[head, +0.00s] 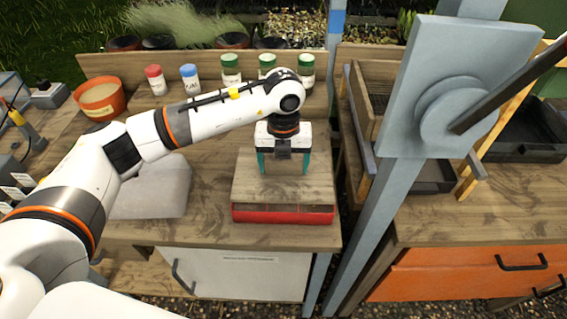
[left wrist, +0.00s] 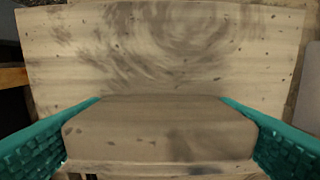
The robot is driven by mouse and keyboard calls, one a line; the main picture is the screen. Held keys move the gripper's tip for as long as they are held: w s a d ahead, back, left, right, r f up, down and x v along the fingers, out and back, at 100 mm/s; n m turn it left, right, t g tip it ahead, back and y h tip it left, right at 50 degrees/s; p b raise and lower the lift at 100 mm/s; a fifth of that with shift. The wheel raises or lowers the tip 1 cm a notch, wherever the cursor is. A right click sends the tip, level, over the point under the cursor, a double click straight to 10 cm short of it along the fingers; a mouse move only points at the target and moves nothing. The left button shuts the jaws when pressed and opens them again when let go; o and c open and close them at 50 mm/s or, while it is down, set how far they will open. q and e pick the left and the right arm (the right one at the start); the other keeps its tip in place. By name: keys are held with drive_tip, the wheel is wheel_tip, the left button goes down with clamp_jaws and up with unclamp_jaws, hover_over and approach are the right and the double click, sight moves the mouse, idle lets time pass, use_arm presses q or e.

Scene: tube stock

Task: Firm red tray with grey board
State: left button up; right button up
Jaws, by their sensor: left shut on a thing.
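The red tray (head: 283,217) stands near the front edge of the wooden bench; its front wall shows, with a narrow brown strip behind the rim. The grey-brown wooden board (head: 283,192) is over the tray and hides most of its inside. I cannot tell whether the board presses on what lies below. My left gripper (head: 284,164) points down over the board. In the left wrist view its teal fingers (left wrist: 160,135) are on both sides of the board's raised block (left wrist: 160,122), shut on it. The flat of the board (left wrist: 160,50) spreads beyond. My right gripper is not in view.
Several lidded jars (head: 231,68) line the back of the bench, with a terracotta pot (head: 100,101) at left. A pale grey slab-like thing (head: 155,192) lies left of the tray. A blue-grey post (head: 383,190) with a plate (head: 440,60) stands at right.

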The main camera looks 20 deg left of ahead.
use_arm(q)
drive_tip(key=shift+r+p, duration=0.75)
drive_tip(key=shift+r, duration=0.8)
drive_tip(key=shift+w+a, duration=0.1)
